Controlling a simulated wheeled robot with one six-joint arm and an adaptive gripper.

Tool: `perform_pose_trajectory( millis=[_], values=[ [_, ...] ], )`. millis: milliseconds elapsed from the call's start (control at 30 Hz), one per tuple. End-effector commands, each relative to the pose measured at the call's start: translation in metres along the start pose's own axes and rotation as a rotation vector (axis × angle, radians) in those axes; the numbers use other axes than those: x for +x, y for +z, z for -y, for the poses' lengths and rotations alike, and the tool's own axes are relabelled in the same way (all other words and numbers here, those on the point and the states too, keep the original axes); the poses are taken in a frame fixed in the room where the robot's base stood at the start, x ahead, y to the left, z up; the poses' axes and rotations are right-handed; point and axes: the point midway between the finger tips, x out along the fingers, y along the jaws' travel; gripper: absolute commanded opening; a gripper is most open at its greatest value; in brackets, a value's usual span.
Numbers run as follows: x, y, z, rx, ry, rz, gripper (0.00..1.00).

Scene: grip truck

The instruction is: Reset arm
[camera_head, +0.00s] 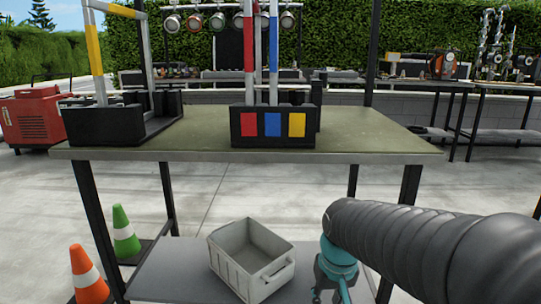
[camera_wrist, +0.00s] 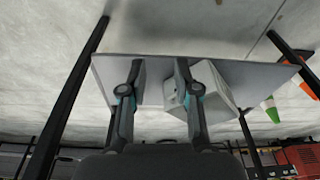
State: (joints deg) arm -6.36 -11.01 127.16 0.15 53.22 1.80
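My gripper (camera_head: 333,288) hangs low at the right of the lower shelf in the head view, at the end of my dark ribbed arm. In the wrist view my gripper (camera_wrist: 160,72) has its two fingers apart, with nothing between them. The grey bin (camera_head: 252,262) stands on the lower shelf, left of my gripper, and looks empty. In the wrist view the bin (camera_wrist: 226,82) shows behind the right finger, which hides part of it. I cannot tell the exact gap between finger and bin.
A green-topped table (camera_head: 375,140) stands above the lower shelf (camera_head: 165,270). It bears a black holder with red, blue and yellow squares (camera_head: 268,126) and another black holder (camera_head: 110,125). An orange cone (camera_head: 88,275) and a green cone (camera_head: 124,232) stand at left. Table legs flank my gripper.

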Motion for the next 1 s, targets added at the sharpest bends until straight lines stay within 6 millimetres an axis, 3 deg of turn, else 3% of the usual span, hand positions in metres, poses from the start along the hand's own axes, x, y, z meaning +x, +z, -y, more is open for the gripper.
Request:
perform_pose_trajectory(
  millis=[33,200,400,633,1000],
  values=[
    [-0.013,0.015,-0.004,-0.005,0.002,-0.022,0.31],
    [-0.036,0.058,-0.014,-0.001,0.008,-0.088,0.31],
    [-0.062,0.099,-0.022,0.033,0.018,-0.175,0.31],
    [-0.097,0.111,-0.027,0.061,0.029,-0.285,0.31],
    [-0.099,0.111,-0.028,0.062,0.03,-0.291,0.31]
  ],
)
